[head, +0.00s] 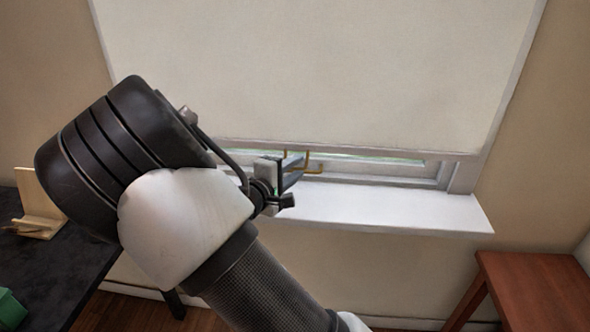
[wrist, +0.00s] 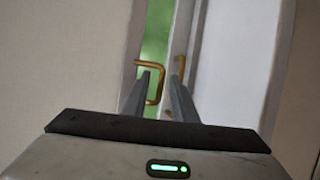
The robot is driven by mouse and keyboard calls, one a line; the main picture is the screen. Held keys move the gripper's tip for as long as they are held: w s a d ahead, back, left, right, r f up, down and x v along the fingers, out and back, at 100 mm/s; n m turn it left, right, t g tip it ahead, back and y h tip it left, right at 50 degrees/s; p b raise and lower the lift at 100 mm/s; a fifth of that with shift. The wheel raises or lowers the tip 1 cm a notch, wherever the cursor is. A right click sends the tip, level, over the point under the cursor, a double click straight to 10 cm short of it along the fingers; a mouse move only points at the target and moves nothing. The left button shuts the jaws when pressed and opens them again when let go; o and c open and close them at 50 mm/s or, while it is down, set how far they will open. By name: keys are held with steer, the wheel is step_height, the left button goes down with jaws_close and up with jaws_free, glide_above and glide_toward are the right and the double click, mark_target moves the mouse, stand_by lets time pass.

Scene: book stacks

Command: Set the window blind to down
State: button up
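The cream window blind (head: 320,70) covers most of the window in the head view. Its lower edge hangs a little above the sill, with a thin strip of window showing below. It fills the left of the wrist view (wrist: 65,65). A brass handle (wrist: 162,85) sits at the blind's lower edge; it also shows in the head view (head: 318,172). My gripper (wrist: 164,74) is at this handle, fingers a little apart, with the handle's bar between them. A gap shows beside the bar; contact is unclear. A second brass piece (wrist: 181,67) shows by the right finger.
The white window sill (head: 390,210) juts out just below my gripper. A brown wooden table (head: 535,290) stands at the lower right. A dark table (head: 60,270) at the left holds a pale wooden stand (head: 38,215) and a green object (head: 10,308).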

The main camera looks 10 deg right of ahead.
steer(key=shift+w, duration=0.1)
jaws_close()
stand_by(1.4)
